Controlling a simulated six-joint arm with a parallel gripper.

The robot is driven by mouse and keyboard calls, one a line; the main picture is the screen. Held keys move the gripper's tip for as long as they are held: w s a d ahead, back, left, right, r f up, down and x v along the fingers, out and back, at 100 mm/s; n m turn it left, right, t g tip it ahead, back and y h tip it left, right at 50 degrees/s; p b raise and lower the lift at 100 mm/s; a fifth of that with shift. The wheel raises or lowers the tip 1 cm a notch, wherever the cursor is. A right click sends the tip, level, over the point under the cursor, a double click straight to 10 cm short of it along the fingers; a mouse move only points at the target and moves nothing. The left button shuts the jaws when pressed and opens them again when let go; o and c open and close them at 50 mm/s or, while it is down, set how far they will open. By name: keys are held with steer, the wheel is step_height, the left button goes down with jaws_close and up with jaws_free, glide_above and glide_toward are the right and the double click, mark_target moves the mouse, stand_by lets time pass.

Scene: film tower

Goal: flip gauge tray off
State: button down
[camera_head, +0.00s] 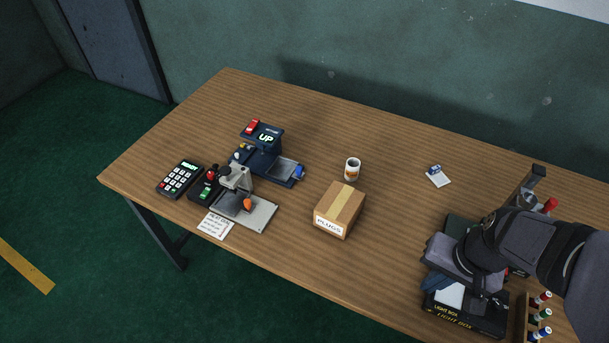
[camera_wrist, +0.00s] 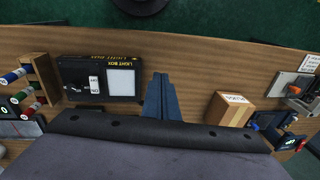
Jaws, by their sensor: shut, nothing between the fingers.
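The task's gauge tray is not labelled in either view. A dark blue device (camera_head: 264,158) with an "UP" display, a red switch-like part (camera_head: 252,126) and a pale tray (camera_head: 285,170) stands at the left of the table. In the wrist view, it shows partly at the right edge (camera_wrist: 290,143). At the opposite left edge, another device with a green display (camera_wrist: 5,110) is mostly cut off. My gripper (camera_head: 437,284) is far right of the blue device, over the light box area. Its fingers (camera_wrist: 162,98) are together and empty beside the light box (camera_wrist: 123,80).
The light box (camera_head: 465,322) and a spool rack (camera_head: 535,320) are close to my gripper. The back of the table is mostly clear.

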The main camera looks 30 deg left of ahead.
steer(key=w+a+f+m+t+y+b, duration=0.1)
steer(key=w+a+y+b, duration=0.1)
steer(key=w+a, duration=0.3)
steer(key=w+a+f+m+t+y+b, duration=0.1)
steer(key=w+a, duration=0.5)
steer(key=a, duration=0.7)
steer(key=w+a+f+m+t+y+b, duration=0.1)
steer(key=w+a+m+y+b, duration=0.1)
steer(key=w+a+b, duration=0.3)
steer(key=shift+w+a+m+t+y, duration=0.1)
steer(key=shift+w+a+y, duration=0.15)
steer(key=shift+a, duration=0.55)
steer(key=shift+w+a+m+t+y, duration=0.1)
steer(key=shift+w+a+y, duration=0.2)
steer(key=shift+a, duration=0.45)
steer(key=shift+w+a+m+t+y, duration=0.1)
steer(key=shift+a+y, duration=0.25)
steer(key=shift+a, duration=0.45)
steer(key=shift+w+a+r, duration=0.1)
steer(key=shift+w+a, duration=0.05)
steer(key=shift+a, duration=0.3)
glide_toward(301, 173)
step_height(301, 173, down, 4)
steer(key=shift+r, duration=0.1)
steer(key=shift+w+a+r+p, duration=0.15)
steer(key=shift+w+a+p, duration=0.4)
steer(key=shift+a+p, duration=0.5)
steer(key=shift+w+a+p, duration=0.4)
steer(key=shift+a+p, duration=0.25)
steer(key=shift+f, duration=0.2)
